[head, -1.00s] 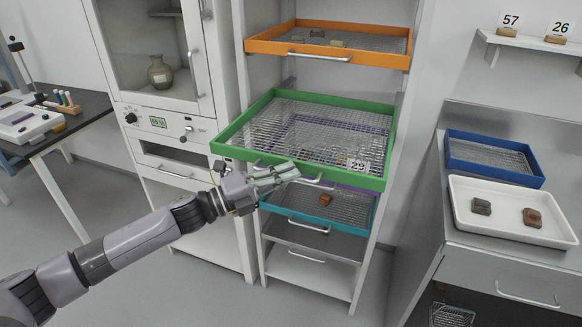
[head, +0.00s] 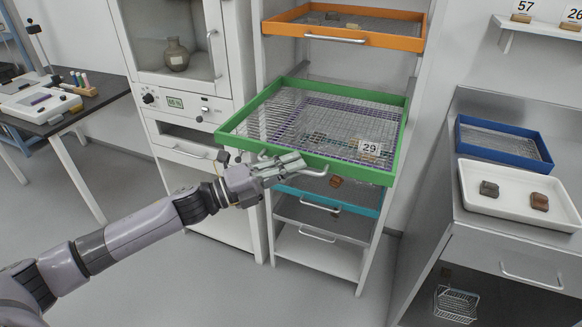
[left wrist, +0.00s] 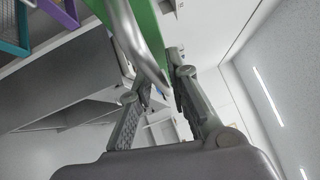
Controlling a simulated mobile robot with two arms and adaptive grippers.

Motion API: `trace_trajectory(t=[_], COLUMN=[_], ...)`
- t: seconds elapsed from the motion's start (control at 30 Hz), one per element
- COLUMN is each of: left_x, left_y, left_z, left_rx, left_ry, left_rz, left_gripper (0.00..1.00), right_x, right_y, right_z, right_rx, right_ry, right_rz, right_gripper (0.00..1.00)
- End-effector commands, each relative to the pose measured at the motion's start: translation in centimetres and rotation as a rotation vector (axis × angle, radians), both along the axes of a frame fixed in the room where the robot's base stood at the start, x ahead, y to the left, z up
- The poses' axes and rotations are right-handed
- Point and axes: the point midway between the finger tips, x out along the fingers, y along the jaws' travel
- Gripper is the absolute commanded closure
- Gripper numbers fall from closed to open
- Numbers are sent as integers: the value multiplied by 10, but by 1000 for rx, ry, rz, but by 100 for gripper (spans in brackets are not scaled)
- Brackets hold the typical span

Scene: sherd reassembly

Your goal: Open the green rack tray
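The green rack tray (head: 268,157) is a wire-mesh tray with a green frame, and it stands well out from the white rack. Its grey bar handle (head: 318,173) is on the front edge. My left gripper (head: 287,165) is at this handle, with its fingers on the bar's left part. In the left wrist view the handle (left wrist: 138,40) runs between the two fingers (left wrist: 160,75), and the green frame (left wrist: 150,28) is right beyond. The fingers look closed around the bar. My right gripper is not in view.
An orange tray (head: 385,40) is above in the rack, and a teal tray (head: 365,208) is below. A number card 29 (head: 370,149) shows at the green tray's front right. A counter with a blue tray (head: 545,163) and white tray (head: 530,216) stands right. Floor in front is clear.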

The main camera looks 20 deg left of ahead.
Motion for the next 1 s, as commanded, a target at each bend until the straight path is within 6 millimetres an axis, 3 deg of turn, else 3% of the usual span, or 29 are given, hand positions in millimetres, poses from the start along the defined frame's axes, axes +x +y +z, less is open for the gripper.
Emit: trace_trajectory(t=[0.13,0.53,1.0], left_x=[0,-3,-48], left_y=[0,3,51], left_z=[0,-1,-11], left_rx=[-1,-3,-2], left_ry=[0,2,6], left_rz=[-1,-1,0], left_gripper=[71,71,71], right_x=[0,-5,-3], right_y=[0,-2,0], right_z=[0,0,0], right_rx=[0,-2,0], right_ry=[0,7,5], right_rz=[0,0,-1], right_gripper=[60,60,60])
